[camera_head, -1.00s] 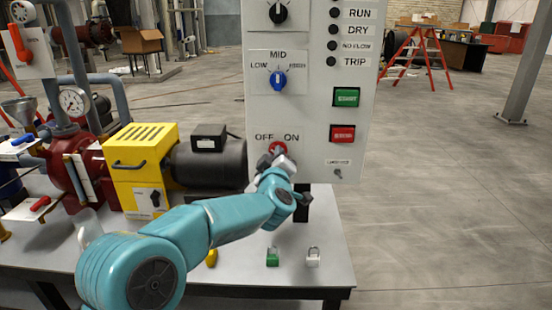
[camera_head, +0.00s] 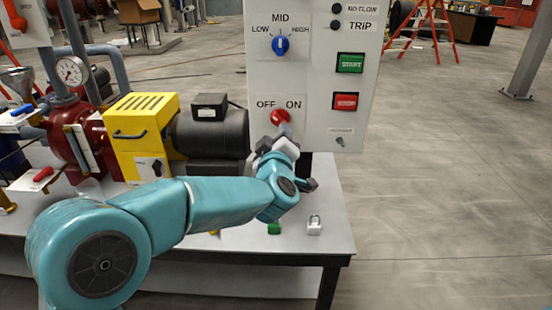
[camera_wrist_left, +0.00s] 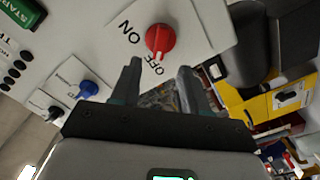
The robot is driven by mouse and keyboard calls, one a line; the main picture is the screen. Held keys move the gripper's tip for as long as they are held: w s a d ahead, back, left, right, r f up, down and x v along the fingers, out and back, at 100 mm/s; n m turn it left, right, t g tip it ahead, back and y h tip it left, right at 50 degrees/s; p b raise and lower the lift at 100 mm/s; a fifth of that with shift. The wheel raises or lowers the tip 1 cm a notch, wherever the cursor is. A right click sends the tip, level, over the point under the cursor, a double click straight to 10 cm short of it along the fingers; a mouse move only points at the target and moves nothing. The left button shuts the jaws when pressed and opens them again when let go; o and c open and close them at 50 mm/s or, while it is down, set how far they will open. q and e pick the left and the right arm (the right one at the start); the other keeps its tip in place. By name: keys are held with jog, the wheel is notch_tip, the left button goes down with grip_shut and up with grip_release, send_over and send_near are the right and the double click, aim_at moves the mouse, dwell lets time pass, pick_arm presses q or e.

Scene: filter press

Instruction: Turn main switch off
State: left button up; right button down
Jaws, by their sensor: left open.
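The main switch is a red rotary knob (camera_head: 280,118) low on the grey control panel (camera_head: 328,85), with OFF at its upper left and ON at its upper right. It also shows in the left wrist view (camera_wrist_left: 161,38), where its white mark appears to point toward the OFF label. My left gripper (camera_head: 281,136) is just below and in front of the knob. In the left wrist view its two fingers (camera_wrist_left: 159,72) are spread and empty, with the knob beyond their tips. The fingers appear apart from the knob. My right gripper is out of view.
A blue selector (camera_head: 280,46), a green START button (camera_head: 350,62) and a red button (camera_head: 345,101) sit on the same panel. A yellow housing and motor (camera_head: 210,133) stand left. Padlocks, one white (camera_head: 314,227), lie on the table below my arm.

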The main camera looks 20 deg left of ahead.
pick_arm(q)
jog(key=v, duration=0.9)
jog(key=shift+s, duration=0.25)
